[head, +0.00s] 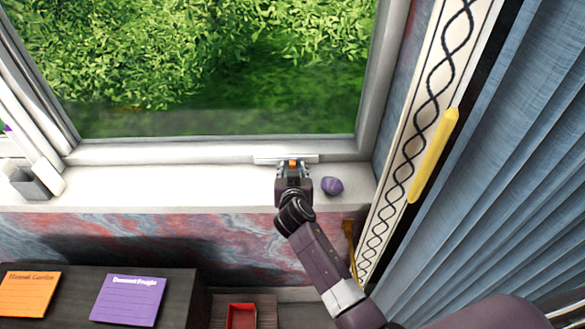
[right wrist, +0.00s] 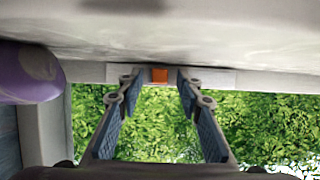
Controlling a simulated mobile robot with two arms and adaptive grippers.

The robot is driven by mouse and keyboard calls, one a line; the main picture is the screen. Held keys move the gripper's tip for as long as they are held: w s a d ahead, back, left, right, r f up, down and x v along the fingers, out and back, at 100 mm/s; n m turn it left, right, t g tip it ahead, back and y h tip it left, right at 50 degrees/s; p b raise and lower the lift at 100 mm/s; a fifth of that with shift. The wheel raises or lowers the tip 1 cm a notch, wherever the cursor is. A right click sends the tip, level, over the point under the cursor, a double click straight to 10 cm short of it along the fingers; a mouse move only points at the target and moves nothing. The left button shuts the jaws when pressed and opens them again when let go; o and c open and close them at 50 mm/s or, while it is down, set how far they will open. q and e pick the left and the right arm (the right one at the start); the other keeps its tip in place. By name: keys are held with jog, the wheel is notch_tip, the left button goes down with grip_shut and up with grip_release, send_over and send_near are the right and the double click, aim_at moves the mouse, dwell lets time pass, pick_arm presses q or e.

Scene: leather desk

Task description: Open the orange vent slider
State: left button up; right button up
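The orange vent slider (head: 293,162) is a small block on a pale vent strip (head: 263,159) along the bottom of the window frame. My right gripper (head: 293,168) reaches over the sill to it. In the right wrist view, the orange slider (right wrist: 159,76) sits between the two open fingertips of my right gripper (right wrist: 158,80), with a gap on each side. The vent strip (right wrist: 210,78) extends to both sides of it. My left gripper is not in view.
A purple rounded object (head: 332,186) lies on the white sill (head: 160,188), just right of my right gripper. A yellow handle (head: 434,155) and blue curtain (head: 500,130) stand at right. A grey holder (head: 30,184) is at far left. The sill between is clear.

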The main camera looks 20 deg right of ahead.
grip_shut()
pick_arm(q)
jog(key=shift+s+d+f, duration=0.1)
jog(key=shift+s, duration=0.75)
pick_arm(e)
jog(key=shift+s+d+p, duration=0.15)
jog(key=shift+s+d, duration=0.05)
jog(key=shift+d, duration=0.55)
jog(key=shift+s+d+p, duration=0.15)
jog(key=shift+s+d, duration=0.05)
jog(key=shift+d, duration=0.5)
grip_release()
jog(key=shift+a, duration=0.1)
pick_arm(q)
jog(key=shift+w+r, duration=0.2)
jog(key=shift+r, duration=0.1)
pick_arm(e)
jog(key=v, duration=1.2)
